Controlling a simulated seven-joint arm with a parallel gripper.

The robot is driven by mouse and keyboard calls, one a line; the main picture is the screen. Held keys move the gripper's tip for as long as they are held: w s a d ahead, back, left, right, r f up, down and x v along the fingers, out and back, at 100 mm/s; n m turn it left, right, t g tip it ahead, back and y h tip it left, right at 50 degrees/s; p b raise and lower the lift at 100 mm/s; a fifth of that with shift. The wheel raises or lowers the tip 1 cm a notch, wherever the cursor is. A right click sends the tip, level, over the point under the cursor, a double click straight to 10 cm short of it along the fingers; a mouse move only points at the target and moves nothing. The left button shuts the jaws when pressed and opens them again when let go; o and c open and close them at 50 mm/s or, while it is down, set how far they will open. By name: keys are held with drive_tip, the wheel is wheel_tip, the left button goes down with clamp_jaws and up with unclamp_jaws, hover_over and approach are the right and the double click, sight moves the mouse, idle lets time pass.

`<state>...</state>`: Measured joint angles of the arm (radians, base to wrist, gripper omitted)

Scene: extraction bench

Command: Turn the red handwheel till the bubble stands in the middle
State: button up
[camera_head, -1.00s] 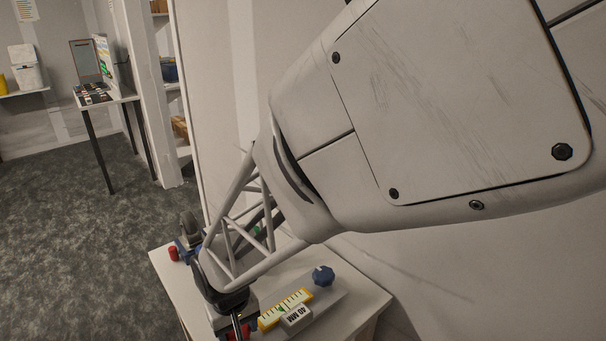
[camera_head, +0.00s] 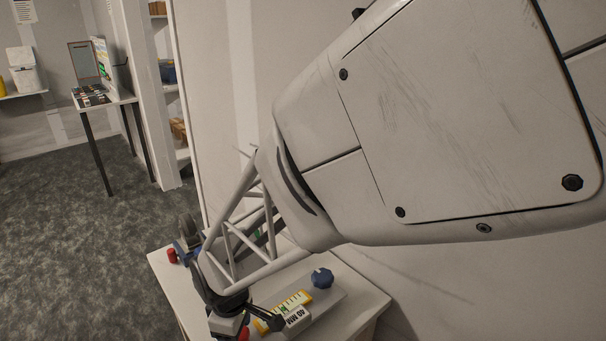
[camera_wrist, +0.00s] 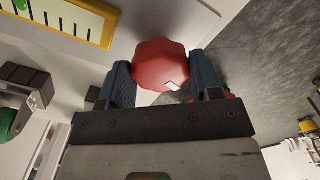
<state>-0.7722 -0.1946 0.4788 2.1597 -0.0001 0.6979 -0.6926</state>
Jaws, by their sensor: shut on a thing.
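The red handwheel (camera_wrist: 160,63) sits between the two fingers of my gripper (camera_wrist: 162,78) in the wrist view, and the jaws are shut on it. A small pale mark shows on its rim. In the head view only a bit of red (camera_head: 243,334) shows beside my gripper at the bottom edge. The yellow-framed bubble gauge (camera_wrist: 75,28) is cut off at the wrist view's top left, with the green bubble (camera_wrist: 20,4) at the edge. In the head view my gripper hides part of the gauge (camera_head: 294,300), so I cannot tell whether the bubble is centred.
A blue knob (camera_head: 322,277) and a white block marked 40 MM (camera_head: 296,318) are beside the gauge on the white bench (camera_head: 365,308). A small red knob (camera_head: 172,255) is at the bench's far left. A table with a screen stands behind; the floor between is clear.

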idle(0.3)
drive_tip(key=o, duration=0.9)
drive_tip(key=shift+r, duration=0.1)
drive_tip(key=shift+r, duration=3.8)
